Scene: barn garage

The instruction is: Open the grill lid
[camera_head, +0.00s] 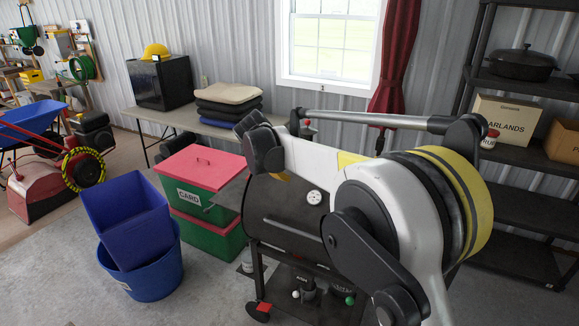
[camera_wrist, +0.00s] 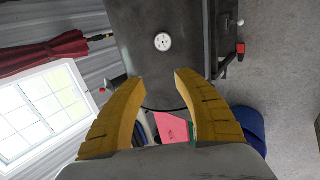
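The grill (camera_head: 270,208) is a dark barrel on a stand, partly hidden behind my arm in the head view. A round white gauge (camera_head: 314,197) sits on the front of its lid, and a long bar handle (camera_head: 292,228) runs below the gauge. The lid looks closed.
Green bins with a red lid (camera_head: 205,163) and blue bins (camera_head: 127,220) stand left of the grill. A table (camera_head: 220,130) with cushions is behind. Dark shelves (camera_head: 520,195) stand at the right. The floor at front left is clear.

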